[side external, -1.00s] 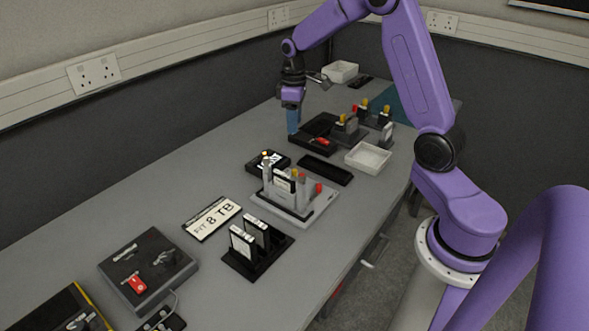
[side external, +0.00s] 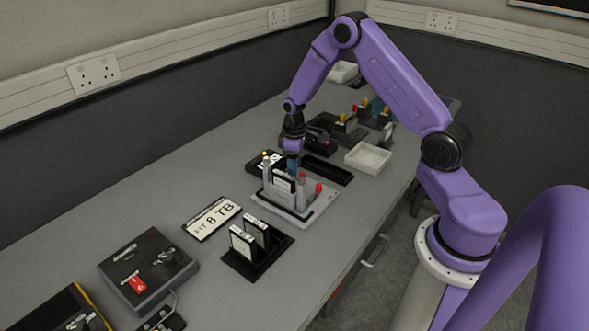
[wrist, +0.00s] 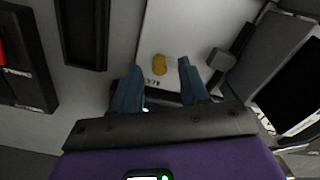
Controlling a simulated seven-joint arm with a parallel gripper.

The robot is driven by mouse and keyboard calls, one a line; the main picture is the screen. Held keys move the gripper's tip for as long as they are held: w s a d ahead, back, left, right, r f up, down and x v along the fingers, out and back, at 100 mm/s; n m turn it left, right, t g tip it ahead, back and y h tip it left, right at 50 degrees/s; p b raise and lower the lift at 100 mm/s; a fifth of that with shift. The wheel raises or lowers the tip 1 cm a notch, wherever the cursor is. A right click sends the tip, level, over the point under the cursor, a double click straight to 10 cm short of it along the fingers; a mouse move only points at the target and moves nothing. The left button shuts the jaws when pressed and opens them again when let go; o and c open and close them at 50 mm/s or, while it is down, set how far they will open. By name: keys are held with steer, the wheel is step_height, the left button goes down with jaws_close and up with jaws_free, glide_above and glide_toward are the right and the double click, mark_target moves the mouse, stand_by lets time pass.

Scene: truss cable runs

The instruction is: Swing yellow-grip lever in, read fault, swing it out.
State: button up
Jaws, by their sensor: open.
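A pale grey bay unit (side external: 325,205) stands mid-bench in the side external view, holding an upright drive (side external: 281,188) and a red-topped post (side external: 301,178). The yellow grip (wrist: 159,64) shows in the wrist view, over the unit's pale surface. In the side external view my gripper covers the spot where it stood. My gripper (side external: 293,172) points down at the unit. Its blue fingers, also in the wrist view (wrist: 160,66), are open, one on each side of the yellow grip, with visible gaps. Contact and exact height are unclear. No fault reading is legible.
A sign reading "FIT 8 TB" (side external: 213,218) and a black rack with drives (side external: 258,262) lie nearer. A black tray (side external: 328,171), a white bin (side external: 368,158) and another lever unit (side external: 350,128) stand behind. A control box with a red switch (side external: 148,268) is at front left.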

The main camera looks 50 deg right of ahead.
steer(key=shift+f, duration=0.95)
jaws_close()
steer(key=shift+s+m, duration=0.1)
steer(key=shift+m, duration=0.2)
steer(key=m, duration=0.1)
steer(key=s+m, duration=0.1)
steer(key=m, duration=0.1)
steer(key=shift+a, duration=0.15)
steer(key=shift+s+a+m, duration=0.1)
steer(key=shift+s+m, duration=0.1)
steer(key=shift+m, duration=0.6)
steer(key=shift+s+a+m, duration=0.1)
steer(key=shift+s+m, duration=0.05)
steer(key=shift+m, duration=0.65)
